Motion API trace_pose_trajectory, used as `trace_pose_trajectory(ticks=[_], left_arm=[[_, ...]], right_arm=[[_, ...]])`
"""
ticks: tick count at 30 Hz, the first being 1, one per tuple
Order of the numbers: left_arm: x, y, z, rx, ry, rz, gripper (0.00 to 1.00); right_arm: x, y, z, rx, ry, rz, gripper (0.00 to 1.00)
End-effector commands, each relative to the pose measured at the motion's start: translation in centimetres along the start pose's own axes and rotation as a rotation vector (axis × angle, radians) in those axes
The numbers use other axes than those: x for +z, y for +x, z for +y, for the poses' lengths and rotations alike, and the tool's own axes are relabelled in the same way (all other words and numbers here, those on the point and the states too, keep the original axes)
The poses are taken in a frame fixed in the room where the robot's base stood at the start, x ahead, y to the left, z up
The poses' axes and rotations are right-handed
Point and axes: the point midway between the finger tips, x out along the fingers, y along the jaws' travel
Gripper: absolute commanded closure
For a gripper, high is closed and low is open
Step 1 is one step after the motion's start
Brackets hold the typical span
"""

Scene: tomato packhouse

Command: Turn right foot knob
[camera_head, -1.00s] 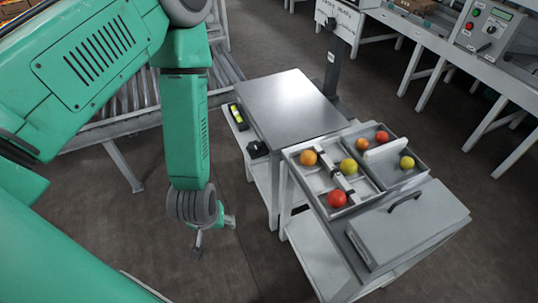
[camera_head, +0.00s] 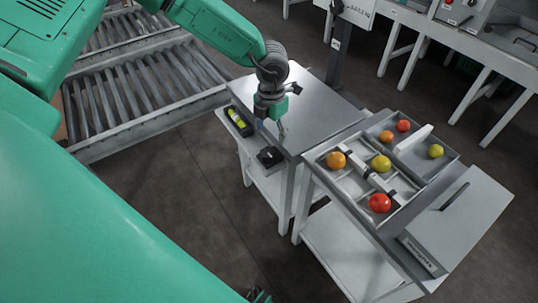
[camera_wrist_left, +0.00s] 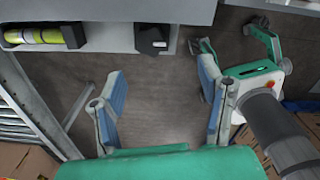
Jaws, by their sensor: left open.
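No part I can surely name as the right foot knob shows. A small black block (camera_head: 270,157) sits on the ledge at the near left side of the steel-topped stand (camera_head: 300,100); the block also shows at the top of the left wrist view (camera_wrist_left: 152,40). My left gripper (camera_head: 273,124) is above the stand's near left edge, by the block. In the left wrist view its blue-padded fingers (camera_wrist_left: 162,92) are spread with nothing between them. Another gripper, my right one (camera_wrist_left: 232,38), shows there with fingers spread and empty.
A yellow-green cylinder (camera_head: 236,117) lies in a black holder on the same ledge. A divided tray (camera_head: 343,185) with several tomatoes stands on the cart to the right. A roller conveyor (camera_head: 140,85) is at left. Floor in front is clear.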

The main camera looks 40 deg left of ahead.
Motion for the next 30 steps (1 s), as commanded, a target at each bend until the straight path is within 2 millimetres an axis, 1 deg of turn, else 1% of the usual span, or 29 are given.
trace_pose_trajectory(ticks=[1,6,9,12,15,18,27,28,29,30], left_arm=[[-0.2,1.6,0.4,-0.002,-0.002,0.005,0.38],[-0.3,5.6,0.9,-0.008,-0.001,0.003,0.38],[-0.3,7.5,1.0,-0.009,-0.001,0.003,0.38],[-0.2,8.8,0.8,-0.005,0.0,0.002,0.38],[-0.2,9.7,0.5,-0.002,0.002,0.002,0.38],[-0.1,10.1,0.3,0.001,0.001,0.001,0.38],[-0.2,10.4,0.7,-0.005,0.001,0.0,0.38],[-0.2,10.4,0.7,-0.005,0.001,0.0,0.45],[-0.2,10.5,0.7,-0.006,0.001,0.0,0.56],[-0.2,10.5,0.8,-0.007,0.001,0.0,0.7]], right_arm=[[0.0,0.4,0.0,0.0,0.0,0.0,0.6],[0.1,1.1,0.0,0.0,-0.001,0.0,0.6],[0.1,1.4,-0.1,-0.001,-0.001,0.0,0.6],[0.1,1.6,-0.1,-0.001,-0.002,0.0,0.6],[0.1,1.8,-0.1,-0.001,-0.002,0.0,0.6],[0.1,1.9,-0.1,-0.001,-0.002,0.0,0.6],[0.1,1.8,-0.1,0.0,-0.001,0.0,0.6],[0.1,1.8,-0.1,-0.001,-0.001,0.0,0.6],[0.1,1.8,-0.1,-0.001,-0.001,0.0,0.6],[0.1,1.8,-0.1,-0.001,-0.001,0.0,0.6]])
